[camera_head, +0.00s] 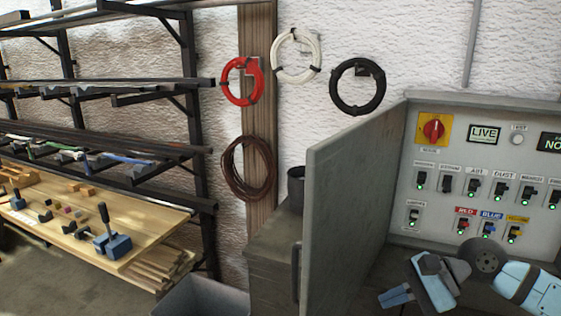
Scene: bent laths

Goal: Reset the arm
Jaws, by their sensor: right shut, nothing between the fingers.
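My right arm comes in at the lower right, with light blue and grey links. My right gripper (394,297) is at its left end, low in front of the grey control panel (470,185). It is shut and empty. The panel carries a red rotary switch (433,129) on a yellow plate, a sign reading LIVE (484,134) and rows of black toggle switches with green lights. The arm hides part of the area below the panel. My left gripper is not in view.
The panel's grey door (350,190) stands open left of my gripper. A dark cup (296,188) stands on a grey cabinet (270,262). Red (242,81), white and black coils hang on the wall. A wooden bench (150,222) with tools and a rack are at left.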

